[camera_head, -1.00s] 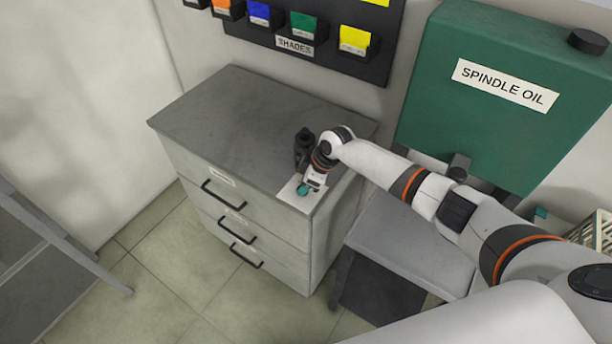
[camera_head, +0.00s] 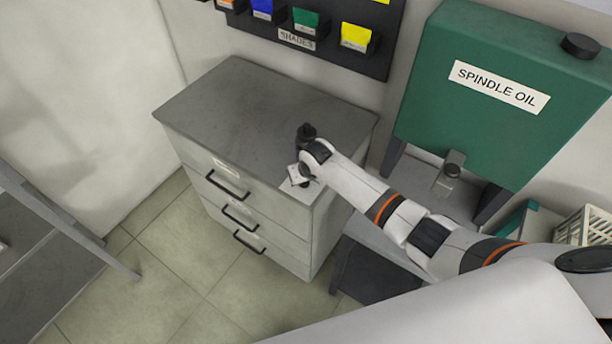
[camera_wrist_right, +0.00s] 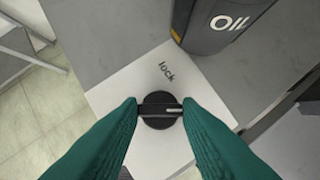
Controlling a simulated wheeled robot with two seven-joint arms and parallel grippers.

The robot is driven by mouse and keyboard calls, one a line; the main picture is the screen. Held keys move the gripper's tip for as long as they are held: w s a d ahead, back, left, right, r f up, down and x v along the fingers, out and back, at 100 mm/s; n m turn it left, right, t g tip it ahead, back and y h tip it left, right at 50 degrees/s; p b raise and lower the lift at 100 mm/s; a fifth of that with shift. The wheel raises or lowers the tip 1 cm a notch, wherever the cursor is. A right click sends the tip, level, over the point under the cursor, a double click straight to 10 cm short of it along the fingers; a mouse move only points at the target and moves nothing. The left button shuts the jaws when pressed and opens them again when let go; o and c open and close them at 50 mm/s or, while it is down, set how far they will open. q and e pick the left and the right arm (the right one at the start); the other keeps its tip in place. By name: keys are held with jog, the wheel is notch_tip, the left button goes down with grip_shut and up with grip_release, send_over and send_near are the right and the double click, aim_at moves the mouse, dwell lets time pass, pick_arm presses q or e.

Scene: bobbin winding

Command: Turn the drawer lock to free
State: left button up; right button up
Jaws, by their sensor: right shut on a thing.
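The drawer lock is a round black knob (camera_wrist_right: 158,122) with a raised bar, on a white plate (camera_wrist_right: 112,93) marked "lock". In the right wrist view my right gripper (camera_wrist_right: 160,109) has its two green fingers shut on the knob's bar, one at each end. The bar lies crosswise in that view, with a pale mark toward its right end. In the head view the plate (camera_head: 293,170) sits at the front right corner of the grey drawer cabinet (camera_head: 240,100); my right wrist hides most of it and the knob. My left gripper is not in view.
A dark oil bottle (camera_wrist_right: 215,22) stands on the cabinet close to the plate; its top shows in the head view (camera_head: 306,132). A green spindle oil tank (camera_head: 500,100) stands at the right. The rest of the cabinet top is clear, and its drawers look closed.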

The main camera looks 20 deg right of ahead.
jog(key=shift+m+h, duration=0.5)
jog(key=shift+m, duration=0.6)
jog(key=shift+w+r, duration=0.1)
jog(key=o, duration=1)
jog(key=shift+a, duration=0.1)
jog(key=shift+s+r, duration=0.3)
jog(key=shift+r, duration=0.1)
jog(key=b+v, duration=0.2)
jog(key=v, duration=0.9)
jog(key=shift+w+b, duration=0.1)
jog(key=shift+b, duration=0.25)
